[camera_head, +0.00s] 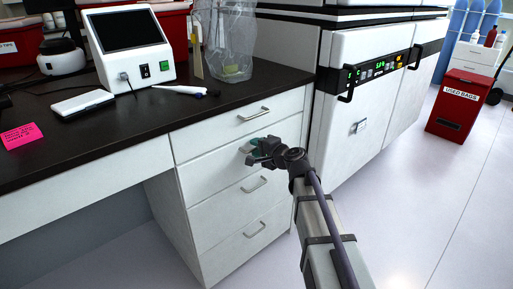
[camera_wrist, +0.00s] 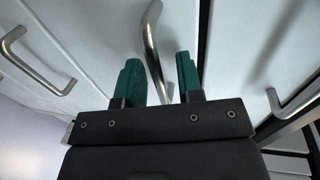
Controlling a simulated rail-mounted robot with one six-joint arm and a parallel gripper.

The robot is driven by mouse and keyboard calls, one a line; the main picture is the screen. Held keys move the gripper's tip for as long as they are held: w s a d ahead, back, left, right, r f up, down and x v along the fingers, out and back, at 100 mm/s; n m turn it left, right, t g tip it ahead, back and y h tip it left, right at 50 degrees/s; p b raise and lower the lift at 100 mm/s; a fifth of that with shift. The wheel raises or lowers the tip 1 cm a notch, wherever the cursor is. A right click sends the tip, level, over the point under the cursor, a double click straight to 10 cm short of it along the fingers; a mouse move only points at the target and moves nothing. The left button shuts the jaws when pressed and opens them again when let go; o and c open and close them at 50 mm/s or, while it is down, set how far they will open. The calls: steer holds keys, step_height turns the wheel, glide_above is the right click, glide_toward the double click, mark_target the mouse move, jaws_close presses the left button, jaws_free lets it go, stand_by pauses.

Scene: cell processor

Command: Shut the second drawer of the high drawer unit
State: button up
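The white drawer unit (camera_head: 200,212) stands under the dark counter, with several drawers stacked and a metal handle on each. My gripper (camera_head: 252,152) is in front of the second drawer (camera_head: 212,174) from the top and hides its handle in the head view. In the wrist view, the two green fingers of my gripper (camera_wrist: 160,75) stand apart on either side of a metal handle (camera_wrist: 149,32). The gap beside the handle shows that the gripper is open; contact cannot be told. The second drawer looks flush or nearly flush with the others; a small gap cannot be told.
A white appliance (camera_head: 345,125) with a lit control panel stands close to the right of the drawers. The counter (camera_head: 130,122) above holds a white device (camera_head: 128,50) and a pen-like tool (camera_head: 185,90). A red bin (camera_head: 460,105) is far right. The floor in front is clear.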

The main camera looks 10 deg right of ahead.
steer(key=p+v, duration=0.2)
steer(key=v, duration=0.8)
steer(key=shift+s+d, duration=0.1)
steer(key=s+f+n+g+h, duration=0.4)
steer(key=s+f+n+g, duration=0.25)
steer(key=s, duration=0.35)
steer(key=s+f+n+g+h, duration=0.45)
steer(key=s+f+g, duration=0.25)
steer(key=s, duration=0.4)
step_height(320, 180, up, 30)
steer(key=w+a+p, duration=0.1)
steer(key=p, duration=2.9)
steer(key=shift+r+n, duration=0.2)
steer(key=shift+n, duration=0.1)
